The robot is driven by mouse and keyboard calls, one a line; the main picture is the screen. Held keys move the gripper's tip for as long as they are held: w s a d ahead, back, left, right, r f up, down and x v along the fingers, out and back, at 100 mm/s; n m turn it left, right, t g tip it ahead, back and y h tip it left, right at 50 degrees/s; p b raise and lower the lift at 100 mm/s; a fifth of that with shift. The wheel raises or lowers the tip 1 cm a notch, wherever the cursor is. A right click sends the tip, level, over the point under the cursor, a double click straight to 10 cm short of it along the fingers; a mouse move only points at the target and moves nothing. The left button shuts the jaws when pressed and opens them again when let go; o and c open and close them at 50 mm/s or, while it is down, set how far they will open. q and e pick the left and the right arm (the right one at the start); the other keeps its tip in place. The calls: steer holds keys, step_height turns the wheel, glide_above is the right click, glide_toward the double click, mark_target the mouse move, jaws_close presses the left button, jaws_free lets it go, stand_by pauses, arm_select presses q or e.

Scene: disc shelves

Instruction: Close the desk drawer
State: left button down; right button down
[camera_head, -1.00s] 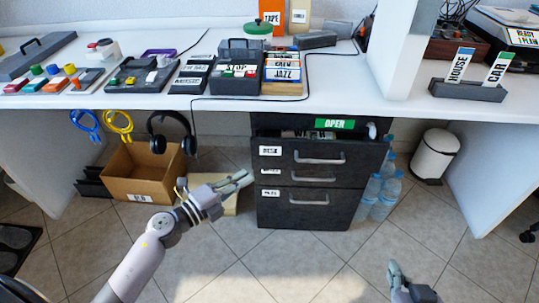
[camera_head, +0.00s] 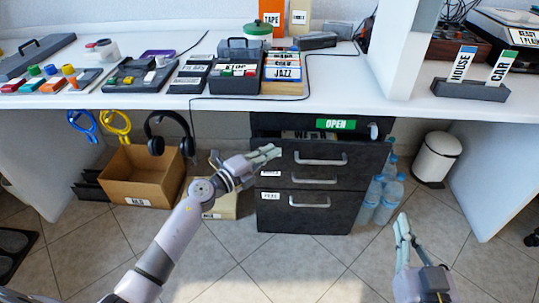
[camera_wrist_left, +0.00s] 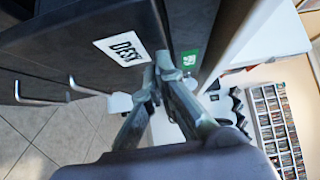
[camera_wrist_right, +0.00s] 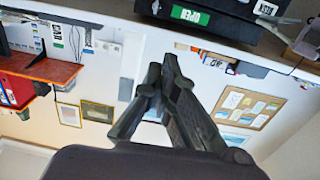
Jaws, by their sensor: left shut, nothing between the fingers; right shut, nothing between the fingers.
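The black desk drawer unit stands under the white desk. Its top drawer (camera_head: 340,158) is pulled out, with contents showing behind its front and a green OPEN label (camera_head: 336,124) above it. The drawer front with its DESY label (camera_wrist_left: 123,48) also shows in the left wrist view. My left gripper (camera_head: 277,152) is shut and empty at the left part of the top drawer front; whether it touches cannot be told. My right gripper (camera_head: 404,222) is shut and empty, low to the right of the drawer unit and apart from it. The two lower drawers (camera_head: 310,205) look shut.
A cardboard box (camera_head: 143,178) stands on the floor left of the drawers. Water bottles (camera_head: 382,192) stand close to the unit's right side, with a white bin (camera_head: 437,157) farther right. Headphones (camera_head: 168,125) hang under the desk. The floor in front is clear.

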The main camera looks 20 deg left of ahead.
mark_target(265, 144)
steer(key=shift+r, duration=0.1)
arm_select(q)
steer(key=w, duration=0.2)
steer(key=w+a, duration=0.1)
steer(key=w, duration=0.2)
steer(key=shift+a, duration=0.2)
steer(key=shift+a+r, duration=0.1)
steer(key=shift+r, duration=0.05)
arm_select(e)
steer(key=shift+s+a+r+t+y, duration=0.15)
steer(key=shift+r+t, duration=0.15)
steer(key=shift+r, duration=0.25)
steer(key=shift+w+a+r+t+y, duration=0.15)
steer(key=shift+r+t, duration=0.15)
steer(key=shift+r, duration=0.2)
steer(key=shift+s+d, duration=0.1)
arm_select(q)
steer(key=shift+s, duration=0.1)
arm_select(e)
steer(key=shift+d+f, duration=0.1)
